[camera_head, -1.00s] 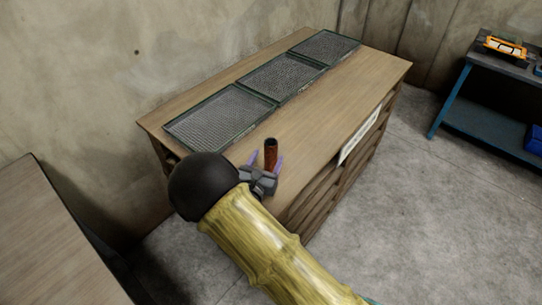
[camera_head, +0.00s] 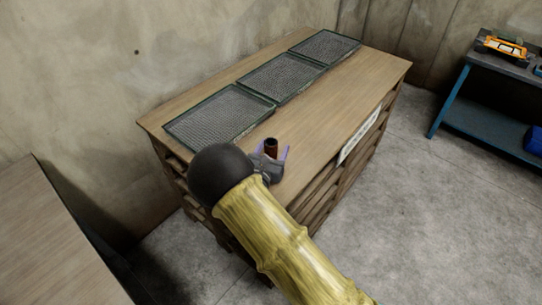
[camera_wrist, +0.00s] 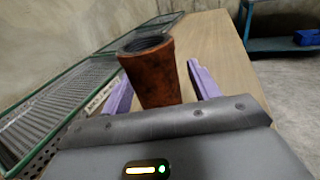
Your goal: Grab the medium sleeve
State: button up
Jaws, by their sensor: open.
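A rusty brown, hollow cylindrical sleeve (camera_head: 271,146) stands upright near the front edge of the wooden workbench (camera_head: 345,95). In the wrist view the sleeve (camera_wrist: 152,72) shows its dark open top and lies between the two purple fingers of my gripper (camera_wrist: 158,85). The gripper (camera_head: 271,155) is open, with one finger on each side of the sleeve. Gaps show between the sleeve and both fingers. The sleeve's lower part is hidden behind the gripper's body. No other sleeve shows, so I cannot compare its size.
Three mesh trays (camera_head: 221,115) with green frames lie in a row along the back of the bench. A blue shelf unit (camera_head: 489,125) stands at the far right. Another wooden table (camera_head: 55,245) is at the lower left. The bench top right of the sleeve is clear.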

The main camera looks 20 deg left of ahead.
jog(key=shift+r, duration=0.1)
grip_shut()
jog(key=shift+r, duration=0.1)
notch_tip(320, 180, up, 10)
jog(key=shift+p, duration=0.35)
dwell(0.7)
